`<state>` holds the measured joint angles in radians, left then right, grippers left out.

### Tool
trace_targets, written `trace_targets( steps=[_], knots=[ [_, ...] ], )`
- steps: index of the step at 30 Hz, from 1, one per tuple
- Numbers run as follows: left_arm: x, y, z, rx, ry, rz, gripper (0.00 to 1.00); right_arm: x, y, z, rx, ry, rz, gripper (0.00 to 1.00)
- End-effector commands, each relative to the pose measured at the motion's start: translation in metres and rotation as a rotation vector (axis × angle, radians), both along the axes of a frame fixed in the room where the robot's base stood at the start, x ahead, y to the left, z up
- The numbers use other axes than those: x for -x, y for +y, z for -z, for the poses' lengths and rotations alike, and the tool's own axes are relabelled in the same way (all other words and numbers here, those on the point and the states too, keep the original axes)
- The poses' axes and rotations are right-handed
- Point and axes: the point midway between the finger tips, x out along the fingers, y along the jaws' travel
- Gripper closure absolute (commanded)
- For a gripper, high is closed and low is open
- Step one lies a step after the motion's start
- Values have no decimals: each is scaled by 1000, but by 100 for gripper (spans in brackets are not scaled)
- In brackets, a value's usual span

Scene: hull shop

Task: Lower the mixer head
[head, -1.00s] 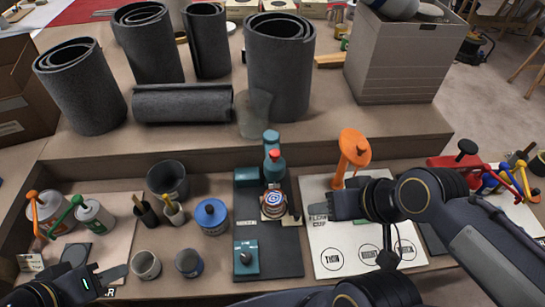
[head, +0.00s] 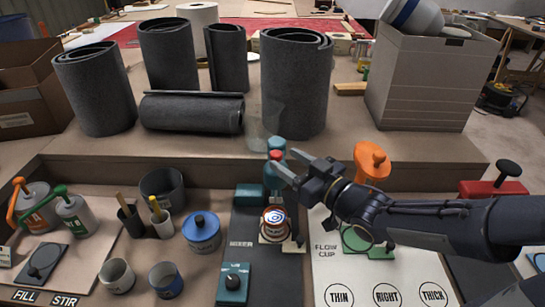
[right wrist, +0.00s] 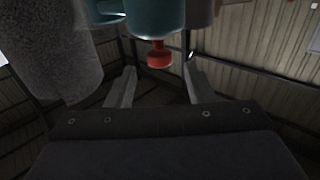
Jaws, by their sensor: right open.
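The mixer (head: 250,192) is a teal machine on a dark mat marked MIXER. Its teal head (head: 276,144) stands raised at the back, with a red knob (head: 277,156) on it. An open can (head: 274,222) with blue and white rings on top sits below, in front of the head. My right gripper (head: 290,166) is open, just right of the red knob. In the right wrist view the red knob (right wrist: 159,56) shows between and beyond the two fingers, below the teal head (right wrist: 155,18). I see no contact. My left gripper is out of view.
A teal box with a black dial (head: 233,283) stands on the front of the mat. A blue-lidded tin (head: 201,232) is to the left. Grey rolls (head: 296,82) stand on the raised shelf behind.

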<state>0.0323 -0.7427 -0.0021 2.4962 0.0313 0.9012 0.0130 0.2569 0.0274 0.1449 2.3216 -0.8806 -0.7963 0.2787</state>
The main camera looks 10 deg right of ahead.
Motion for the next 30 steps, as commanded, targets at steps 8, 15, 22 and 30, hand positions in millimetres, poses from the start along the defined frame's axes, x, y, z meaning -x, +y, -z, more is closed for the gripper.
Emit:
trace_targets(
  steps=[8, 15, 22, 30],
  knots=[
    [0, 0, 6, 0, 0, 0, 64, -39, 23, 1, -1, 2, -2, 52],
    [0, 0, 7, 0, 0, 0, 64, -55, 31, 0, 1, 2, 1, 52],
    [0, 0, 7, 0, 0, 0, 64, -55, 31, 0, 1, 2, 2, 52],
    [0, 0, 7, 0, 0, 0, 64, -55, 31, 0, 1, 2, 2, 86]
  ],
)
